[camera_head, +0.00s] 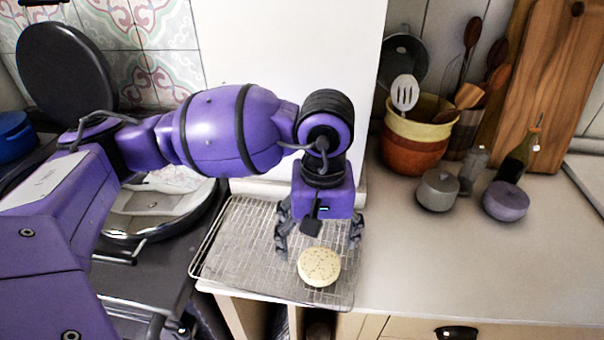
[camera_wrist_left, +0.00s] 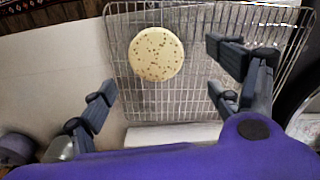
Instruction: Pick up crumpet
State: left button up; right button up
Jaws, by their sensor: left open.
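The crumpet (camera_head: 319,266) is a round, pale yellow disc with brown specks. It lies on a wire cooling rack (camera_head: 240,262) near the rack's front right. In the left wrist view the crumpet (camera_wrist_left: 156,54) lies ahead of the fingertips, nearer the left finger, with the rack (camera_wrist_left: 200,105) around it. My left gripper (camera_head: 318,247) is open and empty, pointing down over the rack just behind the crumpet. In the left wrist view its fingers (camera_wrist_left: 160,68) are spread wide and apart from the crumpet. My right gripper is in neither view.
The rack sits at the counter's front edge, left of a clear counter stretch (camera_head: 450,270). A white block (camera_head: 290,50) rises behind the rack.

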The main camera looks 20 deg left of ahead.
aim_at(321, 260)
pick_arm(q)
jog(key=f, duration=0.4)
jog(key=f+p, duration=0.1)
jog(key=f, duration=0.1)
jog(key=shift+w+d+f, duration=0.1)
jog(key=shift+w+d, duration=0.05)
jog(key=shift+d, duration=0.15)
jog(key=c, duration=0.9)
